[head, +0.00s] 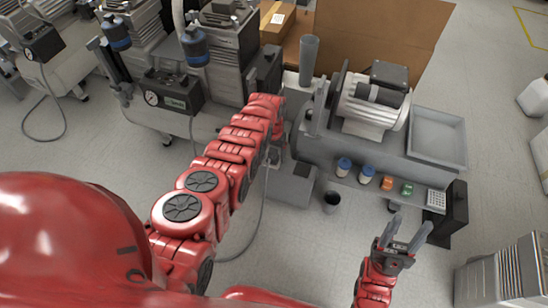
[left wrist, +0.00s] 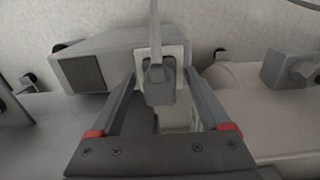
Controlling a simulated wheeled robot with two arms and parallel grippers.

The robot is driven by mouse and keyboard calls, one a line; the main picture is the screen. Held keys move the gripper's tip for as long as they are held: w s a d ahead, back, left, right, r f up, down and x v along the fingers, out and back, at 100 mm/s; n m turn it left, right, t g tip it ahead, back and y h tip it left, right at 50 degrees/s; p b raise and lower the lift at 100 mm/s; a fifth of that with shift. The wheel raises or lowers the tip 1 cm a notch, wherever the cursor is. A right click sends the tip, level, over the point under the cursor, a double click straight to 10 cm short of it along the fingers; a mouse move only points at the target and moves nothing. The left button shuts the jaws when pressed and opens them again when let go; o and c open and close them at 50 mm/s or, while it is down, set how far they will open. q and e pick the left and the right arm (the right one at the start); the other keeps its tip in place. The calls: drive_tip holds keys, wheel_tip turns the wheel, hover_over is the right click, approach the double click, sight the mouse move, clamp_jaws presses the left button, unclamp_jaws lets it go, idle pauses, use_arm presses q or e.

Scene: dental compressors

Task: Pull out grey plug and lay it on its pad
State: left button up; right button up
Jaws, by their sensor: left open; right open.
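The grey plug (left wrist: 160,88) sits at a pale socket plate (left wrist: 172,54) in the left wrist view, with its cord (left wrist: 155,28) running up out of the picture. My left gripper (left wrist: 162,92) is open, with one finger on each side of the plug and gaps between. In the head view my left gripper (head: 273,156) is low beside the machine, and its arm largely hides the plug. A grey box (head: 290,186) beside it has a darker square patch; I cannot tell whether this is the pad. My right gripper (head: 403,236) is open and empty at the lower right.
A cable (head: 262,215) hangs along the floor. Other compressors (head: 175,95) stand at the upper left.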

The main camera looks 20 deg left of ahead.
sight(273, 151)
use_arm(q)
drive_tip(key=shift+c, duration=0.3)
idle(0.5)
clamp_jaws()
drive_tip(key=shift+r, duration=0.1)
idle(0.4)
drive_tip(key=shift+r+p, duration=2.95)
drive_tip(key=shift+p, duration=0.05)
